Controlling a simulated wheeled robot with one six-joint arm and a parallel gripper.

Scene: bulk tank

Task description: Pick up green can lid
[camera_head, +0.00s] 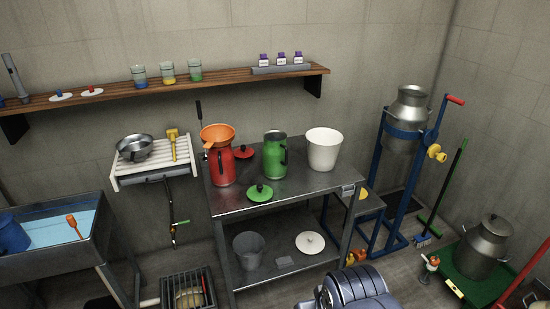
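The green can lid (259,194) lies flat on the upper top of the steel table (300,187), close to its front edge. It is a green disc with a dark knob on top, in full view. The green can (273,158) stands upright and open behind it, slightly to the right. The red can (222,170) stands to the left with an orange funnel (217,134) in its mouth. A red lid (246,152) lies between the two cans, toward the back. My gripper is not in view.
A white bucket (324,150) stands at the right of the tabletop. The lower shelf holds a grey bucket (249,249) and a white lid (310,243). A blue stand (401,190) with a milk can is at the right. The tabletop right of the green lid is clear.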

